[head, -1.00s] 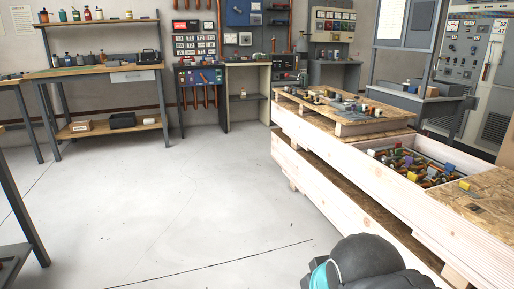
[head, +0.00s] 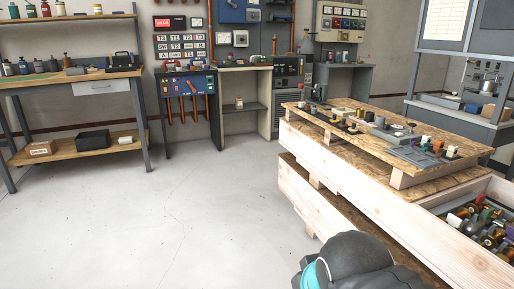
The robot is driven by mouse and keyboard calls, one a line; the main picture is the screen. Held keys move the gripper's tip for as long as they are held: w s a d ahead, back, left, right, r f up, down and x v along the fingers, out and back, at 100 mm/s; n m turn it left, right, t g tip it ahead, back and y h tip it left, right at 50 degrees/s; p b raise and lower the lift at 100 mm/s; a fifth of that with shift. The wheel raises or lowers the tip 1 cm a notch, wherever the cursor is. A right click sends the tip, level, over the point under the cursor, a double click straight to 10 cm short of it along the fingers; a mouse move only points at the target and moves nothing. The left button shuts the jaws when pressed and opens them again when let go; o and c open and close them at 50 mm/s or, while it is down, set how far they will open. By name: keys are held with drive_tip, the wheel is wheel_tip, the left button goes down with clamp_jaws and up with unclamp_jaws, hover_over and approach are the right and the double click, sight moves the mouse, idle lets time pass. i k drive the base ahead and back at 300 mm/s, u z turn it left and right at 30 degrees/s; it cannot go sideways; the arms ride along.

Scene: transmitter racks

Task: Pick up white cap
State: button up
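I cannot make out a white cap with certainty. Several small parts stand on the raised wooden pallet top (head: 350,140) at the right, some pale or whitish, too small to identify. One pale-topped piece (head: 452,151) stands near the right end of that top. A dark rounded part of my own arm with a teal ring shows at the bottom edge. My gripper itself is not in view.
An open wooden crate bin (head: 440,208) with mixed colourful parts is at the lower right. A workbench (head: 70,80) with bottles and boxes stands at the left. Panels and cabinets line the back wall. The grey floor (head: 170,220) between them is clear.

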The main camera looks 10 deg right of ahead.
sight(454, 97)
drive_tip(key=i, duration=6.6)
drive_tip(key=z, duration=3.1)
drive_tip(key=i, duration=3.45)
